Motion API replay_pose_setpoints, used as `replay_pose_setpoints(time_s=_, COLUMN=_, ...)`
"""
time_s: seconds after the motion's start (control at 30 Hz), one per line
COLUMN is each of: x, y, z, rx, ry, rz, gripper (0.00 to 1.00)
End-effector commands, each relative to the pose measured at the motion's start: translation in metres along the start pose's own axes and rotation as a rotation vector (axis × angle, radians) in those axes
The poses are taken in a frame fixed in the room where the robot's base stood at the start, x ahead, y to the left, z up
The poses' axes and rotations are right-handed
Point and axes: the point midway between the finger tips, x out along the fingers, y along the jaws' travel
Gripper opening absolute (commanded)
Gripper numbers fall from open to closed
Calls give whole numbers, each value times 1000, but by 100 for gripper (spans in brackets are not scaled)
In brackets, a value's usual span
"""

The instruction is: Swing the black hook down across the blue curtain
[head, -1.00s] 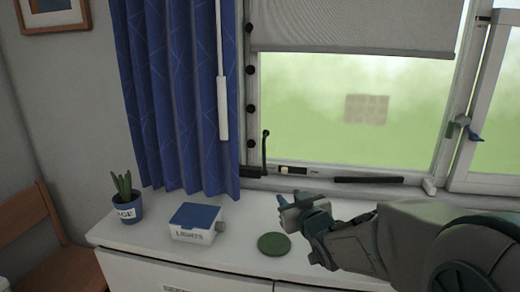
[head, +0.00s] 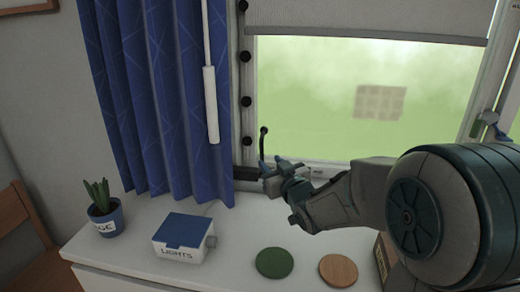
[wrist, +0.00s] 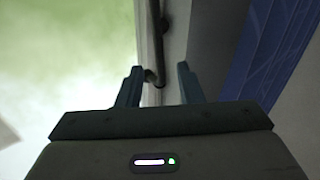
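The black hook (head: 263,142) stands upright at the lower left corner of the window, just right of the blue curtain (head: 150,95). My gripper (head: 273,168) is at the hook's lower part in the head view. In the wrist view the hook's dark rod (wrist: 157,45) runs down to the gap between the two fingertips of my gripper (wrist: 158,83). The fingers are open and spread to either side of its lower end. I cannot tell whether either finger touches it. The blue curtain (wrist: 265,60) also shows at the right of the wrist view, hanging straight.
The white ledge holds a potted plant (head: 105,218), a box labelled LIGHTS (head: 180,250), a green disc (head: 274,263) and a wooden disc (head: 338,270). A white wand (head: 211,105) hangs before the curtain. A grey blind (head: 370,18) covers the window's top.

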Motion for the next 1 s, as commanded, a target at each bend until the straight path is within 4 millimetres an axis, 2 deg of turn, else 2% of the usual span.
replay_pose_setpoints(time_s=0.3, x=56, y=2, z=0, rx=2, ry=-2, rz=2, gripper=33)
replay_pose_setpoints(time_s=0.5, x=80, y=3, z=0, rx=1, ry=-1, rz=4, gripper=33)
replay_pose_setpoints(time_s=0.7, x=90, y=3, z=0, rx=0, ry=-1, rz=5, gripper=33)
replay_pose_setpoints(time_s=0.97, x=90, y=3, z=1, rx=0, ry=-1, rz=5, gripper=33)
replay_pose_setpoints(time_s=1.0, x=90, y=3, z=1, rx=0, ry=-1, rz=5, gripper=25)
